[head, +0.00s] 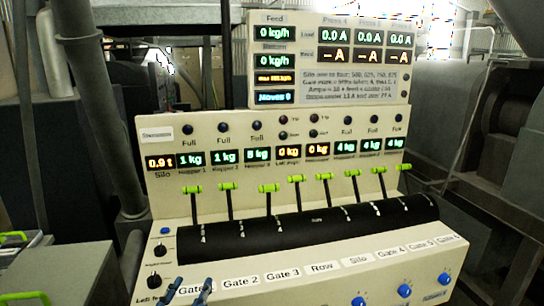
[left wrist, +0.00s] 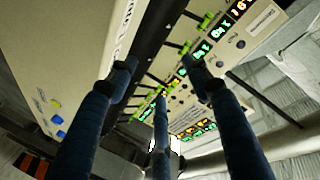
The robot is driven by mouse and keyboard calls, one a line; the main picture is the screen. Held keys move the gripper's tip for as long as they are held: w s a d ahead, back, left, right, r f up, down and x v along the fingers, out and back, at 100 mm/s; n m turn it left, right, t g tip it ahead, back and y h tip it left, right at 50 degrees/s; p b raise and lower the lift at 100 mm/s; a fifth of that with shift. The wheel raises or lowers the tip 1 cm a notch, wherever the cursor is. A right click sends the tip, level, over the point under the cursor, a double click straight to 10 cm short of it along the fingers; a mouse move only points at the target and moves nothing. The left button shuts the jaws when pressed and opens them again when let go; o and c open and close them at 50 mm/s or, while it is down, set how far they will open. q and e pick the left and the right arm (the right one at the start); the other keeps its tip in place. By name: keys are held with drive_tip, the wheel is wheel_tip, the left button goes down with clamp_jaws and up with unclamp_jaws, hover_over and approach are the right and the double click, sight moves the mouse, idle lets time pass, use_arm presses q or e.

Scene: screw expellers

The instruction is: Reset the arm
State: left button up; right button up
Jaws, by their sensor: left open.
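My left gripper (head: 189,285) shows at the bottom edge of the head view, in front of the lower left of the control panel, near the Gate 1 label. Only its dark blue fingertips show there. In the left wrist view its fingers (left wrist: 158,75) are spread, with nothing held between them. The cream control panel (head: 232,205) fills the middle of the head view and shows tilted behind the fingers in the wrist view. Its row of green-handled levers (head: 269,188) stands above a black curved cover (head: 285,227). I cannot tell whether a finger touches the panel. My right gripper is not in view.
An upper display box (head: 330,60) stands above the panel. Black knobs (head: 155,280) are at the panel's lower left and blue knobs (head: 404,290) along its lower front. A dark pipe (head: 120,120) rises at left. Dark machinery (head: 500,150) stands at right.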

use_arm(q)
drive_tip(key=s+a+f+n+g+y, duration=0.1)
drive_tip(key=s+a+f+n+g, duration=0.25)
drive_tip(key=s+f+g, duration=1)
drive_tip(key=s+f, duration=1)
drive_tip(key=s, duration=0.5)
wheel_tip(320, 180, down, 26)
drive_tip(key=s+f, duration=0.1)
drive_tip(key=s, duration=0.1)
drive_tip(key=s+a+f+g, duration=0.2)
drive_tip(key=s+f, duration=1.2)
drive_tip(key=s, duration=0.3)
drive_tip(key=shift+a+f, duration=0.2)
drive_tip(key=shift+f, duration=0.15)
